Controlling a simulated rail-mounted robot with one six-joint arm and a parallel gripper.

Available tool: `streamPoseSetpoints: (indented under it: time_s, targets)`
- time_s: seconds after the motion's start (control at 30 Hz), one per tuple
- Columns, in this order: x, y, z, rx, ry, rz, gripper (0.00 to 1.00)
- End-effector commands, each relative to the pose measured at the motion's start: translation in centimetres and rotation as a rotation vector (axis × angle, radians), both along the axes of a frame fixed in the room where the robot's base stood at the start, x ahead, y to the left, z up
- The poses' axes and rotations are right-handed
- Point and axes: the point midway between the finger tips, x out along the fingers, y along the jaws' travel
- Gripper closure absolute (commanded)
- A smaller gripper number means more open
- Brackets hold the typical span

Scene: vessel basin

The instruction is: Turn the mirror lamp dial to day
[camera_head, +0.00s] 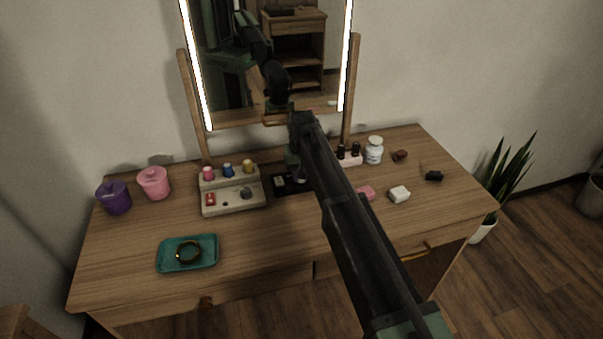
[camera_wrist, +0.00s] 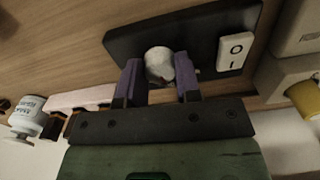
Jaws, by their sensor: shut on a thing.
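The mirror lamp dial (camera_wrist: 158,62) is a round whitish knob on a black panel (camera_wrist: 120,42). In the wrist view my gripper (camera_wrist: 159,82) has its two purple fingers on either side of the knob, shut on it. A white rocker switch (camera_wrist: 235,52) sits on the same panel beside the dial. In the head view the panel (camera_head: 283,191) lies on the dresser below the mirror, partly hidden by my arm. I cannot read any day mark. The mirror (camera_head: 232,75) has bright lit strips on both sides.
A beige organiser (camera_head: 232,201) with small coloured bottles stands left of the panel. A teal tray (camera_head: 167,255) holds a dark ring-shaped item. Purple (camera_head: 114,199) and pink (camera_head: 153,184) cups stand far left. A white jar (camera_head: 374,152) and small blocks lie right.

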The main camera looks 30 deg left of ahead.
Motion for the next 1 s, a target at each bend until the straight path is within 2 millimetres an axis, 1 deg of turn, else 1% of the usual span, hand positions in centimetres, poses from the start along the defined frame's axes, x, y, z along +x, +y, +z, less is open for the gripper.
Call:
streamPoseSetpoints:
  time_s: [0.13,0.33,0.8,0.83,0.97,1.0]
  targets:
    - [-0.03,-0.03,-0.02,0.000,0.000,-0.071,0.93]
    - [-0.04,-0.02,-0.02,0.000,0.000,-0.127,0.93]
    - [-0.04,-0.03,-0.02,-0.001,0.001,-0.143,0.93]
    - [-0.04,-0.03,-0.02,-0.001,0.001,-0.142,0.66]
    - [-0.03,-0.03,-0.02,0.000,0.000,-0.142,0.46]
    - [-0.03,-0.03,-0.02,0.000,0.000,-0.142,0.43]
